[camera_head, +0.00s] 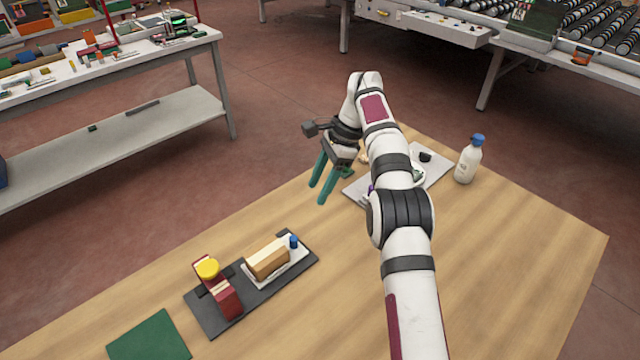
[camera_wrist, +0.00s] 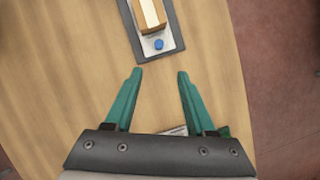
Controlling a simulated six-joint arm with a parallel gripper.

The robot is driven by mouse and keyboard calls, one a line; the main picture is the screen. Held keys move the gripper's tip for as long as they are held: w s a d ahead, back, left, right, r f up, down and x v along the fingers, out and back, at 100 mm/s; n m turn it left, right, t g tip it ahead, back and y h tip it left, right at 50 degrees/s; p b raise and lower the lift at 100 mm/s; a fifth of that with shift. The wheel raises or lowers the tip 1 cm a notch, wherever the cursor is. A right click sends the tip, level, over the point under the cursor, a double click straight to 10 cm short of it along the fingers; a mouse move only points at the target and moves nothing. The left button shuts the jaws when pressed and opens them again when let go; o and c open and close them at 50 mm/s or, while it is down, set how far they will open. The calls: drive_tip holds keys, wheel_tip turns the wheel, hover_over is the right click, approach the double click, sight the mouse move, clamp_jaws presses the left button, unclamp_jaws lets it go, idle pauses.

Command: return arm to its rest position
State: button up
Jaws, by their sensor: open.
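My gripper (camera_head: 322,184) has two teal fingers and hangs above the wooden table (camera_head: 500,270), near its far left edge. In the wrist view my gripper (camera_wrist: 160,74) shows its fingers wide apart with nothing between them but bare table. The fingers look clear of the table top and of the objects on it. My arm reaches up over the table from the lower right of the head view and hides part of the grey tray behind it.
A dark tray (camera_head: 205,318) holds a red item with a yellow top (camera_head: 207,268), a tan block (camera_head: 268,258) and a blue-capped piece (camera_head: 294,241). A green mat (camera_head: 150,340) lies front left. A light tray (camera_head: 438,165) and a blue-capped bottle (camera_head: 468,160) stand at the right.

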drive_tip(key=shift+r, duration=0.1)
idle(0.3)
drive_tip(key=s+d+r+n+h, duration=0.1)
drive_tip(key=s+d+r+n, duration=0.15)
drive_tip(key=s+r, duration=0.5)
drive_tip(key=s+d+r+n, duration=0.2)
drive_tip(key=s+d+r, duration=0.2)
drive_tip(key=s, duration=0.6)
drive_tip(key=s+d+f+n, duration=0.1)
drive_tip(key=s+f, duration=0.2)
drive_tip(key=s, duration=0.8)
drive_tip(key=s+d+f+n+t+h, duration=0.1)
drive_tip(key=s+f, duration=0.3)
drive_tip(key=s, duration=0.7)
drive_tip(key=shift+s+d+f+n, duration=0.2)
drive_tip(key=shift+s+d+n, duration=0.1)
drive_tip(key=shift+d+n, duration=0.25)
